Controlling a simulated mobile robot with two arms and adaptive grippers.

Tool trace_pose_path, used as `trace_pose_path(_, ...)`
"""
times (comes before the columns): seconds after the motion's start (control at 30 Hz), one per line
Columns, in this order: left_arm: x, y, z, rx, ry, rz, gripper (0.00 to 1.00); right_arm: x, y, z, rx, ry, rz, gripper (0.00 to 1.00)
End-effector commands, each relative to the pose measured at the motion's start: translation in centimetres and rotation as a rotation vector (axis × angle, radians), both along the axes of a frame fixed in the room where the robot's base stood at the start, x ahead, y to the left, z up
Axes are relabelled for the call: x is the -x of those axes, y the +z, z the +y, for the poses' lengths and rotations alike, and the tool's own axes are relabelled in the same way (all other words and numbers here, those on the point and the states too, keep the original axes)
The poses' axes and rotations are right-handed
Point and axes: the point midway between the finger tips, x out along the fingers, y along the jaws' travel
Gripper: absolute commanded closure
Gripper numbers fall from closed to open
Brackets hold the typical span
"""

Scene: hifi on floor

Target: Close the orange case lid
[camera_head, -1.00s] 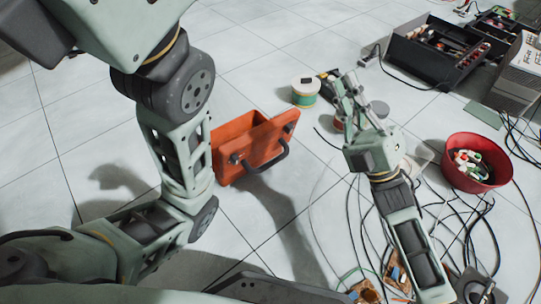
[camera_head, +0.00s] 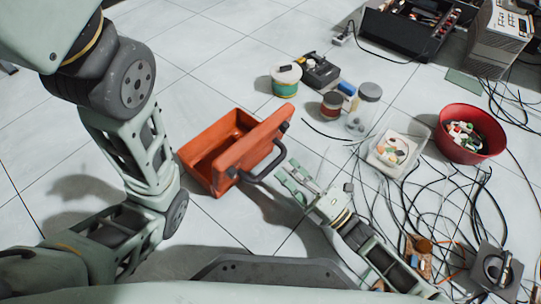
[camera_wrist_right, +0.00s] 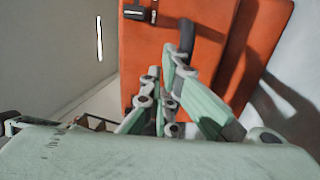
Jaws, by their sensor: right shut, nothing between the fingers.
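The orange case (camera_head: 205,150) stands open on the floor left of centre in the head view, its inside visible. Its lid (camera_head: 262,138) is raised on the right side, with a dark handle (camera_head: 268,168) and black latches on its face. My right gripper (camera_head: 284,172) is shut and empty, its tips close to the handle on the lid's right side; contact cannot be told. In the right wrist view, the fingers (camera_wrist_right: 172,85) point at the orange lid surface (camera_wrist_right: 150,60) and partly cover the dark handle (camera_wrist_right: 187,38). My left arm shows at the left, but its gripper is out of sight.
Behind the case are a white-and-green spool (camera_head: 286,80), a dark device (camera_head: 320,70) and jars (camera_head: 365,107). A red bowl (camera_head: 470,132), a clear tub (camera_head: 400,148) and tangled cables lie to the right.

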Motion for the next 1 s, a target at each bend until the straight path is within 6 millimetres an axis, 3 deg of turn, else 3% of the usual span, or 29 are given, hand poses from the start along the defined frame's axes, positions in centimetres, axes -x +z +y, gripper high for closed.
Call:
trace_pose_path(0.03, 0.0, -1.1, 0.0, 0.0, 0.0, 0.0, 1.0, -0.8, 0.0, 1.0, -0.004, 0.002, -0.005, 1.0)
trace_pose_path(0.2, 0.0, -3.0, 0.0, 0.0, 0.0, 0.0, 1.0, -2.7, 0.6, 3.3, -0.002, 0.0, -0.004, 1.0)
trace_pose_path(0.4, 0.0, -4.1, 0.0, -0.001, 0.0, -0.001, 1.0, -4.0, 1.4, 4.9, -0.002, 0.0, -0.002, 1.0)
trace_pose_path(1.0, 0.0, -3.6, 0.0, -0.001, 0.0, -0.001, 1.0, -4.3, 2.0, 5.3, 0.005, -0.001, 0.006, 1.0)
